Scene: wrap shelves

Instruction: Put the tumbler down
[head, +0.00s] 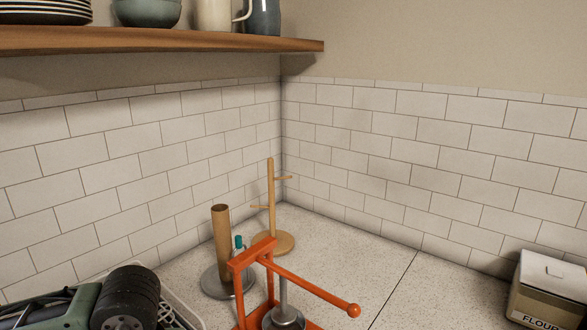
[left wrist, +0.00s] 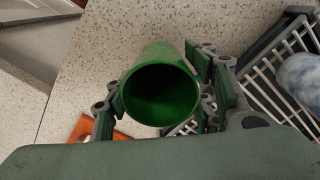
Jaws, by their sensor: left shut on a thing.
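The tumbler (left wrist: 152,60) is green, and in the left wrist view I look into its round, dark open mouth. My left gripper (left wrist: 158,98) is shut on it, with one finger on each side of its wall. The tumbler's base is hidden, so I cannot tell whether it touches the speckled counter (left wrist: 105,45) behind it. In the head view I see part of my left arm at the lower left, but not the tumbler. My right gripper is in neither view.
A dish rack (left wrist: 270,80) with a bluish round item (left wrist: 298,75) is close right of the tumbler.

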